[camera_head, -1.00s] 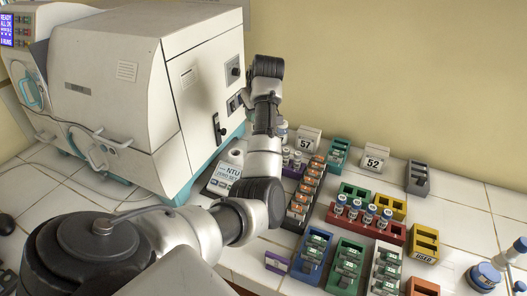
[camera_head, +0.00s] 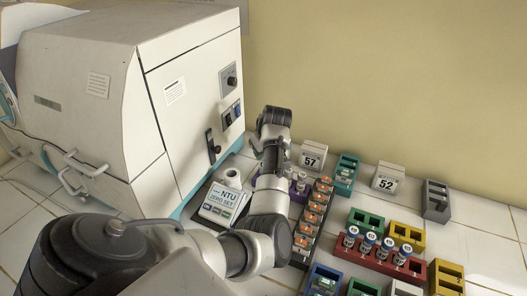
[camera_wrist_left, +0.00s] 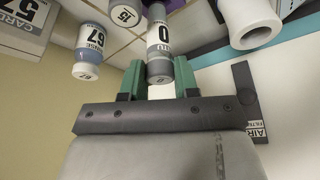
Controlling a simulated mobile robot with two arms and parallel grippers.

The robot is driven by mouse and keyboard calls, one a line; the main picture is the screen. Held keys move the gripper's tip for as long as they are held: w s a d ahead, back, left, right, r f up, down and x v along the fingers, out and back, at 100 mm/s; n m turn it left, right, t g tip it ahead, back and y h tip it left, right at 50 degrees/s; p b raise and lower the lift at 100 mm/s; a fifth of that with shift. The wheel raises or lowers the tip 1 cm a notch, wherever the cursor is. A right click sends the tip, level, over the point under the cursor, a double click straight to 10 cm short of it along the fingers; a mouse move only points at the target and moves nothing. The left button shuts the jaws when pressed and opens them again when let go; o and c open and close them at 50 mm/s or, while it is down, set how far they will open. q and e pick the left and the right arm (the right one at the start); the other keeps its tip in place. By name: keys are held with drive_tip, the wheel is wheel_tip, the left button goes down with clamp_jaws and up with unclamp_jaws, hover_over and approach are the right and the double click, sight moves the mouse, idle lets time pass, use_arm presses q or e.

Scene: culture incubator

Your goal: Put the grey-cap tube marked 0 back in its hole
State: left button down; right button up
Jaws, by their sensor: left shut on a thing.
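My left gripper (camera_wrist_left: 159,82) has green fingers and is shut on the grey-cap tube (camera_wrist_left: 160,40) marked 0. The fingers sit on either side of its grey cap, and its white label faces the wrist camera. In the head view the gripper's fingers and the tube are largely hidden by my arm, above the purple rack (camera_head: 297,197). A bit of purple shows past the tube's far end in the wrist view; I cannot tell whether the tube touches it. The hole itself is not visible. My right gripper is not in view.
A tube marked 15 (camera_wrist_left: 125,14) and a rinse bottle marked 67 (camera_wrist_left: 87,52) stand close by the held tube. A dark rack of orange-topped items (camera_head: 311,219) lies right of the arm. The NTU meter (camera_head: 222,200) and large white machine (camera_head: 90,90) are left.

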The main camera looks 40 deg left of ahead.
use_arm(q)
wheel_tip(320, 180, down, 4)
drive_tip(key=shift+w+a+r+p, duration=0.1)
drive_tip(key=shift+w+r+p, duration=0.05)
drive_tip(key=shift+p, duration=0.15)
drive_tip(key=shift+f, duration=0.55)
drive_tip(key=c, duration=0.8)
unclamp_jaws()
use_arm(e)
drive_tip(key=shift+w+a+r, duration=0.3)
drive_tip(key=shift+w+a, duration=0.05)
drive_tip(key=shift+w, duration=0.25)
use_arm(q)
drive_tip(key=shift+r, duration=0.1)
